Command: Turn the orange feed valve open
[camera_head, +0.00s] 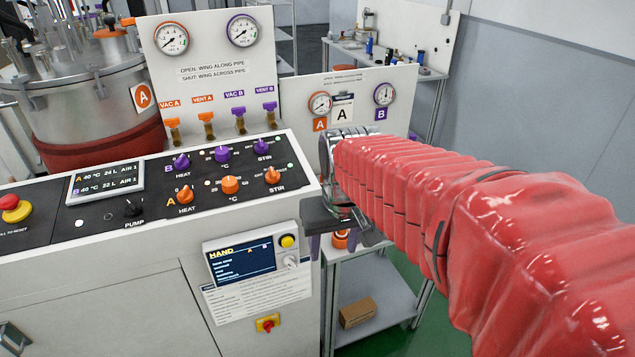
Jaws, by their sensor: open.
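An orange part (341,238), which may be the feed valve, shows just below and beside my gripper (350,228), at the right end of the control cabinet. My gripper and the red-sleeved arm cover most of that area, so its wing direction and any contact cannot be told. My gripper is open, with nothing seen between its jaws. The small panel (290,95) above carries an A gauge (320,104) with an orange label and a B gauge (384,94) with a purple label. Its lower part is hidden behind my arm.
The control cabinet (100,285) with orange and purple knobs fills the left. Orange VAC A and VENT A valves (173,130) and purple B valves (270,115) stand behind it. A shelf (385,290) holding a cardboard box (357,313) is below my gripper.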

